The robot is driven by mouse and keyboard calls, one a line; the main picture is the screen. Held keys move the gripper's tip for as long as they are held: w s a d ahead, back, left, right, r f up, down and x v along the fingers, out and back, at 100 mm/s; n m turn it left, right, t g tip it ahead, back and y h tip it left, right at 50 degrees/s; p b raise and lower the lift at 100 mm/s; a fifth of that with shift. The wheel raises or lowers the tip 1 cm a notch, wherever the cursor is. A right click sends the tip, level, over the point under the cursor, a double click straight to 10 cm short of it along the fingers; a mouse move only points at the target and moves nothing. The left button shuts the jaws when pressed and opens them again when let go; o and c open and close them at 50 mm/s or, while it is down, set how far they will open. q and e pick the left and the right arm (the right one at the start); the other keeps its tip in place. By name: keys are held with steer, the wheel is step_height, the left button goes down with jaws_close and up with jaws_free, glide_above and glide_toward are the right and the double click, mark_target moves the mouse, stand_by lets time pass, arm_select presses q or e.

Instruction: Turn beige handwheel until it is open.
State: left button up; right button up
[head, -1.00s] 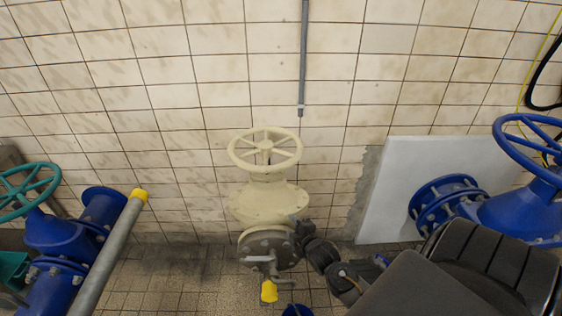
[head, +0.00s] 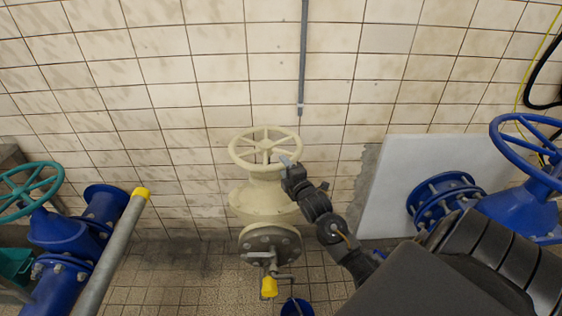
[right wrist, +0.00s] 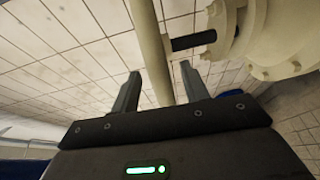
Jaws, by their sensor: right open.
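The beige handwheel (head: 265,146) sits on top of a beige valve body (head: 262,199) in the middle of the head view. My right gripper (head: 287,160) is at the front right part of its rim, with the arm coming in from the lower right. In the right wrist view the gripper (right wrist: 160,88) is open, and the beige rim (right wrist: 151,50) runs between the line of its two fingers. I cannot tell whether a finger touches the rim. A dark stem (right wrist: 193,42) and the beige valve body (right wrist: 272,38) show beyond. My left gripper is not in view.
A blue valve with a teal handwheel (head: 28,190) and a grey pipe with a yellow end (head: 115,246) stand at the left. A blue valve with a blue handwheel (head: 510,150) stands at the right. The tiled wall is close behind.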

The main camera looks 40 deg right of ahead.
steer(key=x, duration=0.3)
steer(key=shift+w, duration=0.2)
jaws_close()
